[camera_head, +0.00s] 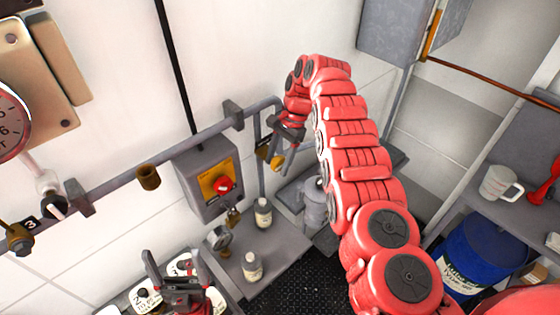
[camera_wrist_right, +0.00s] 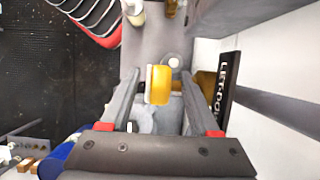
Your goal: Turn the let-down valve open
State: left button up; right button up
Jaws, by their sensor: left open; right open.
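The let-down valve shows as a yellow handle (camera_wrist_right: 160,85) in the right wrist view, beside a black label plate (camera_wrist_right: 221,88) reading "LET-DO…". A small part of the valve's yellow (camera_head: 277,162) shows in the head view, mostly hidden by my gripper. My right gripper (camera_head: 279,150) is open at the valve, its fingers on either side of the handle in the right wrist view (camera_wrist_right: 162,76). I cannot tell whether either finger touches it. My left gripper (camera_head: 176,262) is open and empty at the lower left, away from the valve.
A grey box with a red knob on a yellow plate (camera_head: 215,184) is on the wall left of the valve. A blue drum (camera_head: 480,252) and a mug (camera_head: 499,183) are at right.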

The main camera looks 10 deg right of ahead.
jog(key=shift+a, duration=0.1)
jog(key=shift+d, duration=0.25)
jog(key=c, duration=0.4)
jog(key=shift+a, duration=0.1)
grip_shut()
jog(key=shift+w+b, duration=0.1)
jog(key=shift+b, duration=0.85)
jog(key=shift+a+r+t+h+b, duration=0.1)
jog(key=shift+t+h+b, duration=0.3)
jog(key=shift+h+b, duration=0.15)
jog(key=shift+o, duration=2)
grip_release()
